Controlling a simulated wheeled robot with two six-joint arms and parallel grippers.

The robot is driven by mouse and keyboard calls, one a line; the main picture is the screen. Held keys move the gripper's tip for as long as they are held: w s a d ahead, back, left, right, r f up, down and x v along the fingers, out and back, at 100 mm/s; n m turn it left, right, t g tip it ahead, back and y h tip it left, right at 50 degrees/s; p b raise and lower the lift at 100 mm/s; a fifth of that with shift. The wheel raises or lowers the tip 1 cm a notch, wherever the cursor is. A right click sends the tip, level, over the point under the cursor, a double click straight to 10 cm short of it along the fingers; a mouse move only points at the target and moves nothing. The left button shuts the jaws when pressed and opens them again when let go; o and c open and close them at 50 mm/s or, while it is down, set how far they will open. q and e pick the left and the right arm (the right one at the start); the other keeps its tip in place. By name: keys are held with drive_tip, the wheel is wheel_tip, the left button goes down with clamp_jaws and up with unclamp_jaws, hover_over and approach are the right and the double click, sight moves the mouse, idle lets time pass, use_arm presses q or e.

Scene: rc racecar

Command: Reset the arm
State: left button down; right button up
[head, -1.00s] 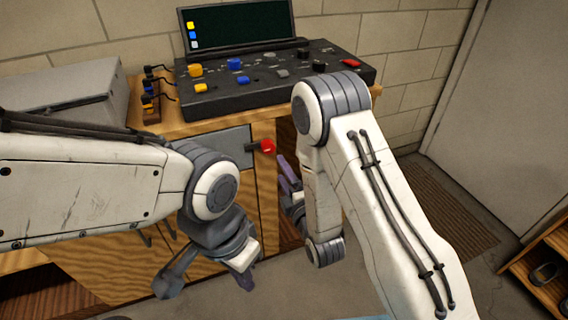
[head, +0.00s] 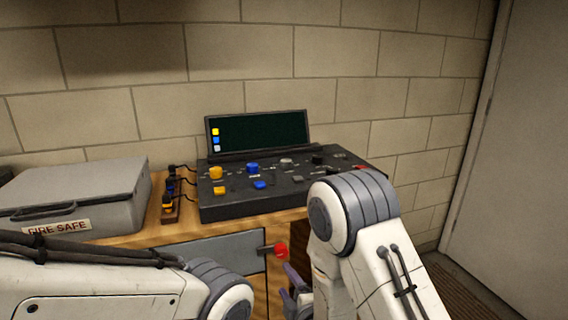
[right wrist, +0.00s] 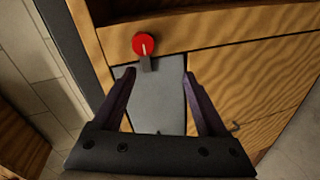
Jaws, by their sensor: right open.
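My right arm comes in from the lower right in the head view. Its gripper (head: 290,290) is partly cut off by the bottom edge, just below and right of a red knob (head: 282,251) on the cabinet front. In the right wrist view the right gripper (right wrist: 159,75) has its two fingers apart with nothing between them. The red knob (right wrist: 144,44) shows there beyond the fingertips, apart from them. My left arm enters from the lower left in the head view, but its gripper is below the picture.
A dark console (head: 255,190) with coloured knobs and a screen (head: 258,132) stands on the wooden cabinet. A grey box marked FIRE SAFE (head: 75,195) and a small cable rack (head: 170,200) are to its left. A grey panel (head: 218,252) is below. A door is at right.

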drive_tip(key=s+a+r+m+g+h, duration=0.1)
drive_tip(key=s+r+m+g, duration=0.1)
drive_tip(key=s+m+g, duration=0.3)
drive_tip(key=s+a+r+m+g, duration=0.1)
drive_tip(key=s+a+m+g, duration=0.15)
drive_tip(key=s, duration=0.45)
drive_tip(key=s+d+r+m+g+h, duration=0.1)
drive_tip(key=s+d+r+m+g, duration=0.15)
drive_tip(key=s, duration=0.55)
drive_tip(key=s+d+r+m+g+h, duration=0.2)
drive_tip(key=s+d+r+g, duration=0.15)
drive_tip(key=s, duration=0.55)
wheel_tip(320, 180, up, 16)
drive_tip(key=d+p, duration=0.1)
drive_tip(key=p, duration=1.6)
drive_tip(key=shift+s+r+g, duration=0.2)
drive_tip(key=shift+s+g, duration=0.2)
drive_tip(key=shift+g, duration=0.05)
drive_tip(key=shift+d, duration=0.1)
